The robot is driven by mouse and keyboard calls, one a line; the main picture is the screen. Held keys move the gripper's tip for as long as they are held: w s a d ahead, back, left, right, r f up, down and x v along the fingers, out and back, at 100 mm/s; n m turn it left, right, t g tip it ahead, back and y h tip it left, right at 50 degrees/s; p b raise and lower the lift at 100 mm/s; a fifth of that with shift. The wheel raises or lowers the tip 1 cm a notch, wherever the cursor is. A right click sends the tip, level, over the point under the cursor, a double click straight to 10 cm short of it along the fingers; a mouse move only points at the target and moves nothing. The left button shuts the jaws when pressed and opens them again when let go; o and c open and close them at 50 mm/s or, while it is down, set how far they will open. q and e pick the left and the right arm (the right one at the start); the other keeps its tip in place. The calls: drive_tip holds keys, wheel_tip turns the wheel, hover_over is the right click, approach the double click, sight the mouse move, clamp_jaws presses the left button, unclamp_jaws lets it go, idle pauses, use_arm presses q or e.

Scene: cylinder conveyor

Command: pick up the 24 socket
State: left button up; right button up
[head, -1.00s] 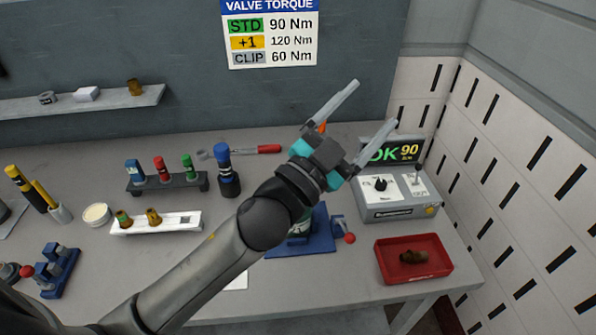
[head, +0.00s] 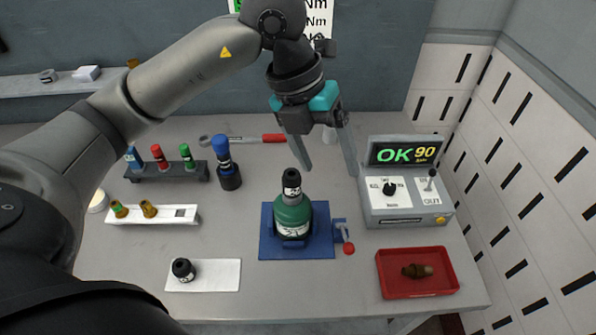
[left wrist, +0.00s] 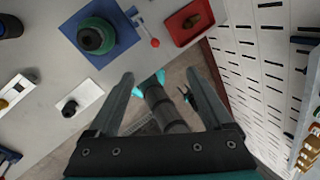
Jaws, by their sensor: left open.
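A small black socket (head: 183,270) with a white label stands on a white mat (head: 222,274) at the front left. Another black socket-like piece (head: 292,184) with a white label sits on top of the green cylinder (head: 293,217). I cannot read either label surely, so I cannot tell which is the 24. My left gripper (head: 328,170) is open and empty, pointing down, above and behind the green cylinder. In the left wrist view its jaws (left wrist: 160,76) have nothing between them at the tips. A grey and teal part of my own shows there below the table edge.
The cylinder stands in a blue fixture (head: 268,246) with a red-knobbed lever (head: 347,246). A control box (head: 405,195) shows OK 90. A red tray (head: 384,275) holds a brown part. A blue-capped bottle (head: 226,165), a tool rack (head: 170,174) and a white holder (head: 174,214) stand left.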

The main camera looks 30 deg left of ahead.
use_arm(q)
drive_tip(key=w+a+r+n+y, duration=0.2)
drive_tip(key=a+y, duration=0.2)
drive_tip(key=a, duration=0.4)
hover_over(292, 176)
drive_tip(key=s, duration=0.2)
drive_tip(key=shift+t, duration=0.3)
drive_tip(key=f, duration=1)
drive_tip(key=shift+w+d+p, duration=0.15)
drive_tip(key=shift+w+p, duration=0.1)
drive_tip(key=shift+p, duration=0.15)
drive_tip(key=shift+w+f+p, duration=0.25)
drive_tip(key=shift+f+p, duration=0.05)
drive_tip(key=shift+f, duration=1.05)
drive_tip(key=shift+w+f+p, duration=0.25)
drive_tip(key=shift+f+p, duration=0.05)
drive_tip(key=shift+f, duration=1)
use_arm(e)
drive_tip(key=shift+w+r, duration=0.25)
drive_tip(key=shift+r, duration=0.25)
drive_tip(key=shift+w+r, duration=0.2)
drive_tip(key=shift+r, duration=0.3)
use_arm(q)
drive_tip(key=shift+c, duration=0.2)
clamp_jaws()
